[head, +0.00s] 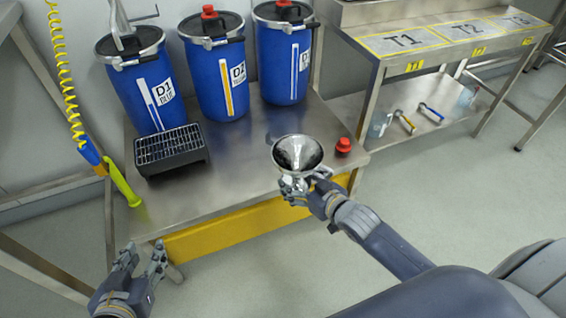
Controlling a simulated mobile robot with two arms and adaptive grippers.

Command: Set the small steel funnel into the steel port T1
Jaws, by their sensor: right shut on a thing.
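The small steel funnel (297,152) is a shiny cone with its wide mouth facing up. My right gripper (291,184) is shut on it below the rim and holds it over the right front part of the steel table. The gripper and the cone hide its spout. A bench zone marked T1 (403,40) shows at the upper right, well apart from the funnel. I cannot make out a steel port there. My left gripper (141,260) is open and empty, off the table's front left corner.
Blue drums D1 (133,88), D2 (212,75) and D3 (284,62) stand at the table's back. A black grated box (171,150) and a red cap (343,145) lie on the table (235,205). Floor is clear between table and bench.

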